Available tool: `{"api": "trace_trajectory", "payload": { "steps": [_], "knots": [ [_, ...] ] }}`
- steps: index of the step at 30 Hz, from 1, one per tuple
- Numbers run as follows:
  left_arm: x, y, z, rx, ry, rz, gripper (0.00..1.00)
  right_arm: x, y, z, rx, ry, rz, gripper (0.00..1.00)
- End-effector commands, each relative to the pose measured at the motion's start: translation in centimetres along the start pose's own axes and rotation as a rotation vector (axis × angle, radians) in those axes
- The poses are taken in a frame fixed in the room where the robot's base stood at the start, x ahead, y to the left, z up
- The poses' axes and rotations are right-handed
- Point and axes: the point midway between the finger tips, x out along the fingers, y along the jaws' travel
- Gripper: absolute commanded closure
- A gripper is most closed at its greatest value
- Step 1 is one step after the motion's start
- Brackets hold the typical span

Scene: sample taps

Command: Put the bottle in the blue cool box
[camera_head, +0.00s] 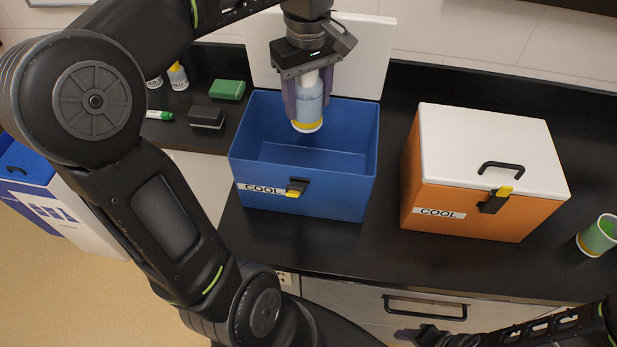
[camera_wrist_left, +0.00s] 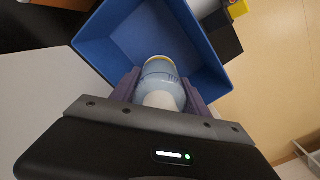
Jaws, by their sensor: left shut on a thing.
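The bottle (camera_head: 309,108) is light blue with a white top and a yellow band at its lower end. My left gripper (camera_head: 308,100) is shut on it and holds it upright over the open blue cool box (camera_head: 303,190), near the box's back side. In the left wrist view the bottle (camera_wrist_left: 160,80) sits between the fingers, with the blue box's inside (camera_wrist_left: 115,30) beyond it. The box's white lid (camera_head: 360,55) stands open at the back, and its visible inside is empty. My right gripper (camera_head: 420,335) is low at the bottom right, and its fingers are unclear.
An orange cool box (camera_head: 425,195) with a closed white lid stands to the right. A green cup (camera_head: 598,236) is at the far right.

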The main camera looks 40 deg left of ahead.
Motion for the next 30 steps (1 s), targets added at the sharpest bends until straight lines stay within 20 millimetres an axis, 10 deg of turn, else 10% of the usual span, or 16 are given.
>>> {"api": "trace_trajectory", "payload": {
  "steps": [15,30],
  "knots": [
    [5.2,0.0,0.0,-0.001,0.000,0.000,1.00,4.6,1.1,-0.5,-0.010,0.016,-0.016,0.41],
    [5.6,0.0,0.0,0.000,0.000,0.000,1.00,4.8,1.1,-0.6,-0.012,0.017,-0.018,0.41]
  ]
}}
